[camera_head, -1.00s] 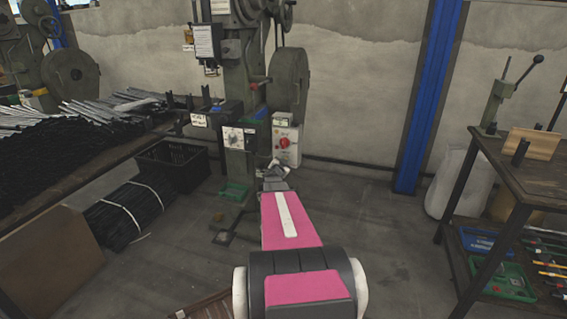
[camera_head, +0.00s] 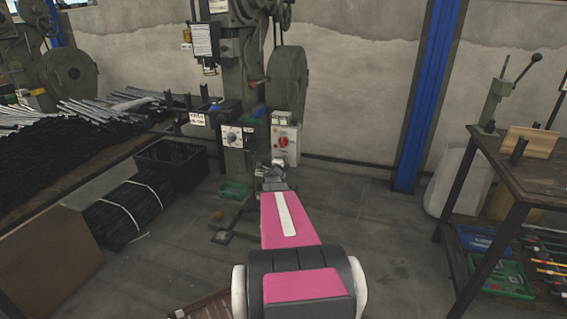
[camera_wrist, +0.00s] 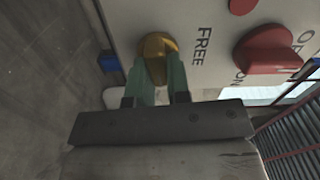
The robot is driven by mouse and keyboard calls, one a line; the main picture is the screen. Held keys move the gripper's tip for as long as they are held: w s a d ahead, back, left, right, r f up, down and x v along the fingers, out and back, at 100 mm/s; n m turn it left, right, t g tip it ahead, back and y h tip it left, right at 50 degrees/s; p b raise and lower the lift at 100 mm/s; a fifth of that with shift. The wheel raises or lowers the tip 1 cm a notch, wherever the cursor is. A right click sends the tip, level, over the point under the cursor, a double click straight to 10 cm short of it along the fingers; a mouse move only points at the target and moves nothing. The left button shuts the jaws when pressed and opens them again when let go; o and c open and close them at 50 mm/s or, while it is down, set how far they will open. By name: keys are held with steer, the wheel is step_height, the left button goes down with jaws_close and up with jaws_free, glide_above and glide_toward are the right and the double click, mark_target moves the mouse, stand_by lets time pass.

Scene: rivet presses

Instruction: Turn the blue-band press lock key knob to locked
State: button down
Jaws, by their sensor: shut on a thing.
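The brass-yellow key knob (camera_wrist: 155,46) sits on a pale panel (camera_wrist: 190,20) in the wrist view, beside the printed word FREE. My gripper (camera_wrist: 158,76) has its two greenish fingers shut on this knob from either side. They hide part of it, and I cannot tell its exact turn angle. In the head view, my gripper (camera_head: 271,172) is at the bottom of the grey control box (camera_head: 292,153) on the green press (camera_head: 288,85). The key knob cannot be made out there.
A red knob (camera_wrist: 268,50) stands close to the right of my fingers, with another red part above it. The box's red switch (camera_head: 283,141) shows in the head view. A black crate (camera_head: 172,165) is left of the press, and a workbench (camera_head: 530,178) is at right.

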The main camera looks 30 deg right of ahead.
steer(key=shift+m, duration=0.7)
steer(key=shift+f, duration=0.1)
steer(key=c, duration=1.1)
jaws_free()
steer(key=v, duration=1)
steer(key=shift+s+a, duration=0.2)
steer(key=shift+s, duration=0.2)
